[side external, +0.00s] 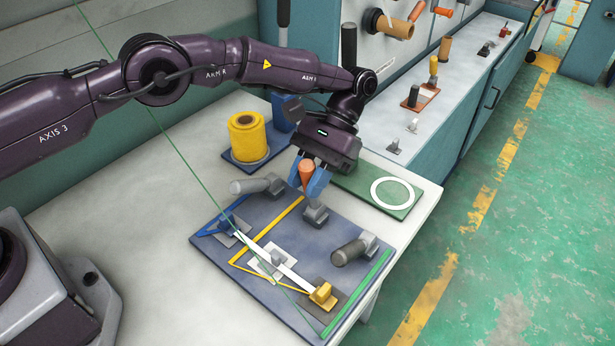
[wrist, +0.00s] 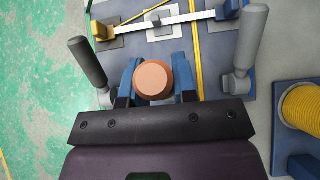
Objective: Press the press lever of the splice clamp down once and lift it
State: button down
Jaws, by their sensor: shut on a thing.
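The press lever of the splice clamp has an orange grip (side external: 306,171), and a grey pivot bracket (side external: 315,213) stands just below it on the blue-grey base board (side external: 215,262). My gripper (side external: 307,182) points down, its blue fingers shut on the orange grip from both sides. The lever looks raised, close to upright. In the wrist view, the round end of the orange grip (wrist: 153,80) sits between the fingers of my gripper (wrist: 153,86). The fingers and grip hide the bracket there.
Two grey-handled levers flank the press lever, one at left (side external: 250,186) and one at right (side external: 350,252). A white strip (side external: 275,261) runs between a blue clamp and a yellow clamp (side external: 322,293).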

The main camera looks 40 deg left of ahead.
aim_at(307, 162)
jog(key=c, duration=0.9)
grip_release()
jog(key=shift+r, duration=0.5)
notch_tip(307, 162, up, 3)
jog(key=shift+s+a+f, duration=0.1)
jog(key=shift+f, duration=0.1)
jog(key=s+a+r, duration=0.2)
jog(key=s+r, duration=0.2)
jog(key=s, duration=0.2)
jog(key=s+a+r, duration=0.3)
jog(key=s+r, duration=0.2)
jog(key=s, duration=0.1)
jog(key=shift+s+a+r, duration=0.2)
jog(key=shift+s+a, duration=0.05)
jog(key=shift+s, duration=0.05)
